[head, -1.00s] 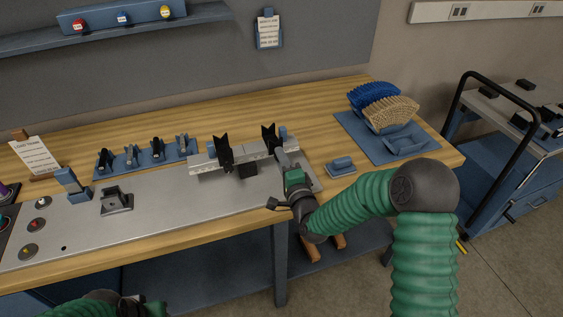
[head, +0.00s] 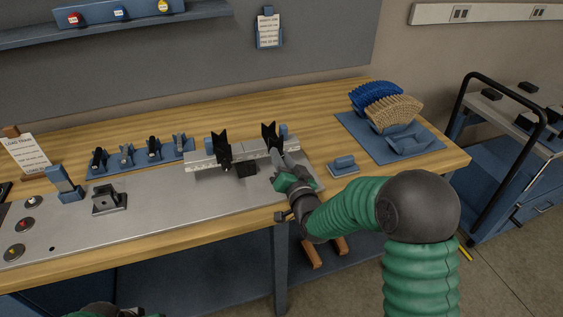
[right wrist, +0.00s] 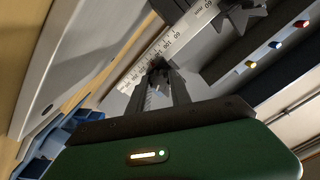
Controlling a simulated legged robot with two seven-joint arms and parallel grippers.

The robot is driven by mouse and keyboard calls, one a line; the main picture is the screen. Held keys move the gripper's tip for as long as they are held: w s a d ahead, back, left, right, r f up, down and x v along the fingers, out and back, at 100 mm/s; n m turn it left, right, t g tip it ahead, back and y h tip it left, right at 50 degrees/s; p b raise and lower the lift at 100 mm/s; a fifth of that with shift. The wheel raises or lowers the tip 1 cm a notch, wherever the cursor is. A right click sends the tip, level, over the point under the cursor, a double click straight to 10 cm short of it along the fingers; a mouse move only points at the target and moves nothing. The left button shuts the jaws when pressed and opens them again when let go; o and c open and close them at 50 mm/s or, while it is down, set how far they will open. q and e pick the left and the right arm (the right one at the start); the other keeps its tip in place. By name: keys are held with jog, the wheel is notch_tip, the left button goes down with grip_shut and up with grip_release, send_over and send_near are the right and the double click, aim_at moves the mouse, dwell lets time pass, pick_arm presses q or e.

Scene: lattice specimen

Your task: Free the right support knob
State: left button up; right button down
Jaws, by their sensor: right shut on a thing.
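The right support (head: 270,136) is a black V-shaped holder on a pale graduated rail (head: 202,163) on the grey bench plate. It also shows at the top of the right wrist view (right wrist: 238,14). My right gripper (head: 281,157) reaches the rail's right part, in front of that support. In the right wrist view its two fingers (right wrist: 160,82) are shut on a small dark knob (right wrist: 157,64) by the scale. The fingers hide most of the knob, and its tightness cannot be told. Only a sliver of my left arm shows at the bottom edge of the head view.
A second black V support (head: 222,150) stands left on the rail, with a dark block (head: 246,169) nearby.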

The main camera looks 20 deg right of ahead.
jog(key=n+b, duration=0.1)
jog(key=n, duration=0.1)
jog(key=n+b, duration=0.1)
jog(key=n, duration=0.2)
jog(key=f+n+b, duration=0.1)
jog(key=n+b, duration=0.1)
jog(key=shift+s+a, duration=0.1)
jog(key=shift+a, duration=0.1)
jog(key=n+b, duration=0.1)
jog(key=n, duration=0.2)
jog(key=shift+r+n+b, duration=0.1)
jog(key=shift+n+b, duration=0.25)
jog(key=shift+n, duration=0.05)
jog(key=shift+r+n+b, duration=0.1)
jog(key=shift+n+b, duration=0.4)
jog(key=shift+n, duration=0.7)
jog(key=c, duration=1.2)
grip_release()
jog(key=shift+d+r, duration=0.1)
jog(key=shift+o, duration=0.2)
jog(key=shift+r, duration=0.1)
